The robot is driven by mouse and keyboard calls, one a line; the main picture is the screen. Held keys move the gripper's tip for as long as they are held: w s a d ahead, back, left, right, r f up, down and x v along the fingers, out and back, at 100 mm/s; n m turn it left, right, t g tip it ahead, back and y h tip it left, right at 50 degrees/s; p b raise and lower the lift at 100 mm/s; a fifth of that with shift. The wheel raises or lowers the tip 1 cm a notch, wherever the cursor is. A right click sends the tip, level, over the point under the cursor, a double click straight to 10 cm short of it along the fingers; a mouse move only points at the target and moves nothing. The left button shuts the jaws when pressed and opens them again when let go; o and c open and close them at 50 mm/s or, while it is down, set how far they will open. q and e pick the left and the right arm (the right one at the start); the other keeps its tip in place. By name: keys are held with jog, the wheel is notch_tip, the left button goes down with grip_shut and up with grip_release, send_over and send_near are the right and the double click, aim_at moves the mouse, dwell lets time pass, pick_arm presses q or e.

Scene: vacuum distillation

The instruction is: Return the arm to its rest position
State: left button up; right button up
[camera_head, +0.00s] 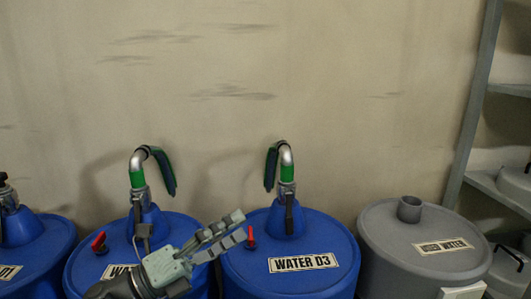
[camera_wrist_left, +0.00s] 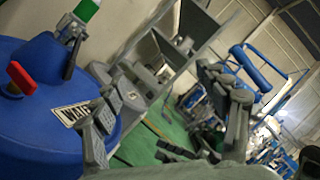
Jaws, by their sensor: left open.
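My left gripper (camera_head: 241,226) is open and empty in the head view, its arm coming in from the bottom. My right gripper is in neither view.
Another blue drum (camera_head: 80,262) with a pipe and green hose stands behind my arm, and one more (camera_head: 35,245) at the far left. A grey waste-water drum (camera_head: 385,228) and metal shelving (camera_head: 473,110) stand at right. The wrist view shows green floor (camera_wrist_left: 143,147).

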pick_arm(q)
jog(key=s+a+f+n+g+y+p, duration=0.2)
jog(key=s+a+f+n+y, duration=0.4)
jog(key=f+n, duration=0.5)
jog(key=s+a+f+n+g+y+p, duration=0.3)
jog(key=s+a+f+n+y, duration=0.4)
jog(key=f+n, duration=0.4)
jog(key=s+a+f+n+g+y+p, duration=0.3)
jog(key=s+a+f+n+y, duration=0.3)
jog(key=s+f+n, duration=0.3)
notch_tip(320, 180, down, 3)
jog(key=a+n, duration=0.1)
jog(key=n, duration=0.2)
jog(key=shift+a+n+y+p, duration=0.3)
jog(key=shift+y, duration=0.1)
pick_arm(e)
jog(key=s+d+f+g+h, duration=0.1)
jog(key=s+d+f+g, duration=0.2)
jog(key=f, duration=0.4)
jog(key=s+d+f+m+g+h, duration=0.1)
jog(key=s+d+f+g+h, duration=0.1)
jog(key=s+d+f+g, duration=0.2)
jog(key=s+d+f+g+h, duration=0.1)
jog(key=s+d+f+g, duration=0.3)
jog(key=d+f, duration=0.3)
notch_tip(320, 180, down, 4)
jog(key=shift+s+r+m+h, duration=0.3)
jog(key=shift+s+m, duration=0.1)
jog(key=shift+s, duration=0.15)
